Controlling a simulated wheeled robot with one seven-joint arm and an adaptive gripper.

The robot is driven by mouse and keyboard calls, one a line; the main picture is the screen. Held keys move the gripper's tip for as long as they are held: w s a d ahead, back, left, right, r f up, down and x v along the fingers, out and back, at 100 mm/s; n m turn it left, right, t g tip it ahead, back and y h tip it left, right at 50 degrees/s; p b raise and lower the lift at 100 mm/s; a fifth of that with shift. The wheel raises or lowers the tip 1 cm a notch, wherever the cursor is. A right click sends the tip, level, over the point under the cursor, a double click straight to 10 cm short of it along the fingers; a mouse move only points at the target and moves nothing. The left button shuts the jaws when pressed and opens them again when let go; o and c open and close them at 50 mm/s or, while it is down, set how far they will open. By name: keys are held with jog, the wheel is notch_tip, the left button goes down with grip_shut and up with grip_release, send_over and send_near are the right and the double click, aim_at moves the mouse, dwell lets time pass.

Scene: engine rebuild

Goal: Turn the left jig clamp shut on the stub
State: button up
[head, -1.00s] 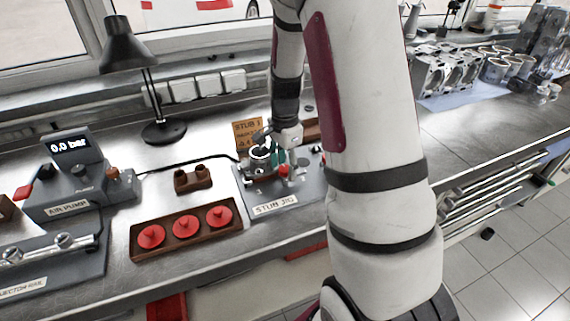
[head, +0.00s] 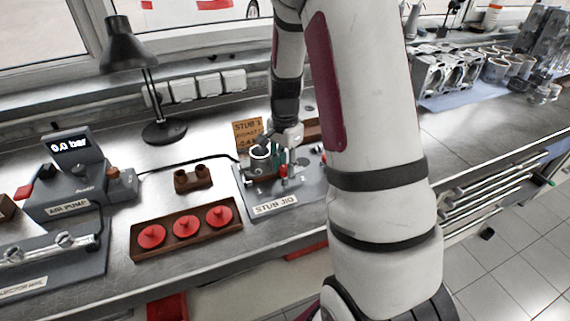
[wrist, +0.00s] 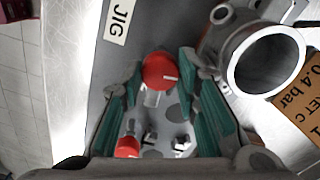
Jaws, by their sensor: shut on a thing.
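The stub jig (head: 300,200) is a grey plate on the bench, with a metal ring-shaped stub (head: 260,152) at its left. The stub also shows in the wrist view (wrist: 268,62), at the right. My gripper (head: 285,163) points down over the jig beside the stub. In the wrist view its teal-padded fingers (wrist: 161,78) are shut on the red knob of the left jig clamp (wrist: 160,69), which has a white mark. The left clamp knob also shows in the head view (head: 284,170). The wrist view does not show clearly how the clamp meets the stub.
A second red knob (wrist: 127,147) stands near my palm. A card reading STUB 1 (head: 247,134) stands behind the stub. A wooden tray (head: 187,245) with three red discs and a small brown block (head: 193,179) are at the left. The air pump (head: 80,190) reads 0.0 bar.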

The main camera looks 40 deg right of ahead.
jog(key=n, duration=0.4)
jog(key=n+p, duration=0.1)
jog(key=n, duration=0.3)
jog(key=n+p, duration=0.1)
jog(key=n, duration=0.3)
jog(key=shift+n+p, duration=0.6)
jog(key=shift+n, duration=1.3)
jog(key=o, duration=1.2)
